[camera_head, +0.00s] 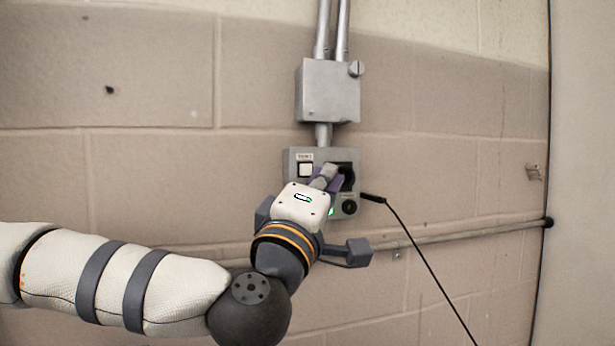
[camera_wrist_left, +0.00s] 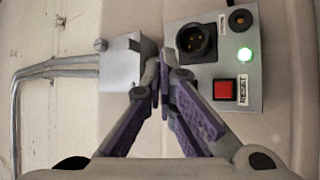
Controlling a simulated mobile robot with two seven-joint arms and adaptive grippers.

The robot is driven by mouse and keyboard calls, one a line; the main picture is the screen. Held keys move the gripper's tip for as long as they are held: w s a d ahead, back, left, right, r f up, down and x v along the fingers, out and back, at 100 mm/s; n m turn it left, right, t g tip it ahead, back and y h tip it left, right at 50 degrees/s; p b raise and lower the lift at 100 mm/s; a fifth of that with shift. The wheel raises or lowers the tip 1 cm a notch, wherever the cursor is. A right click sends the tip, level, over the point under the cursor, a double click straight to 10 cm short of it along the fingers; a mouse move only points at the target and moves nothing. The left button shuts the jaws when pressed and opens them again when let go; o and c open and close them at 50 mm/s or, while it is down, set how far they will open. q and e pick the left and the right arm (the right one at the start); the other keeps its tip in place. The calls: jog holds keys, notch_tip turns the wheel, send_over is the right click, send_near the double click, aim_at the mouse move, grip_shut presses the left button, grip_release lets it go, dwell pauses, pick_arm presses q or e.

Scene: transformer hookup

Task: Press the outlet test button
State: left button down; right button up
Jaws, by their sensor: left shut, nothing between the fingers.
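The outlet box (camera_head: 296,156) is a grey box on the wall. A white square button (camera_head: 305,169) with a small label above it sits at its upper left; I take it as the test button. In the left wrist view this button is hidden behind my fingers. My left gripper (camera_head: 328,177) is shut and empty, its tips in front of the box, between the white button and the black socket; contact cannot be told. It also shows in the left wrist view (camera_wrist_left: 160,80). A red button (camera_wrist_left: 225,89) labelled RESET and a lit green lamp (camera_wrist_left: 245,54) show there. My right gripper is out of view.
The three-pin socket (camera_wrist_left: 195,40) is empty. A round black jack (camera_head: 349,207) is below it. A black cable (camera_head: 412,238) ends in a plug beside the box. A junction box (camera_head: 328,90) with conduits is above. A horizontal pipe (camera_head: 465,230) runs along the wall.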

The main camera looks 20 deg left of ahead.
aim_at(325, 159)
pick_arm(q)
jog(key=shift+w+a, duration=0.45)
jog(key=shift+w, duration=0.2)
jog(key=shift+w+a, duration=0.45)
jog(key=shift+w, duration=0.2)
dwell(0.4)
jog(key=shift+w+a, duration=0.25)
jog(key=shift+w, duration=0.1)
jog(key=shift+w+a, duration=0.25)
jog(key=shift+w, duration=0.1)
dwell(0.7)
dwell(0.3)
jog(key=shift+s+d+p, duration=0.4)
jog(key=shift+s+d, duration=0.1)
jog(key=shift+s, duration=0.2)
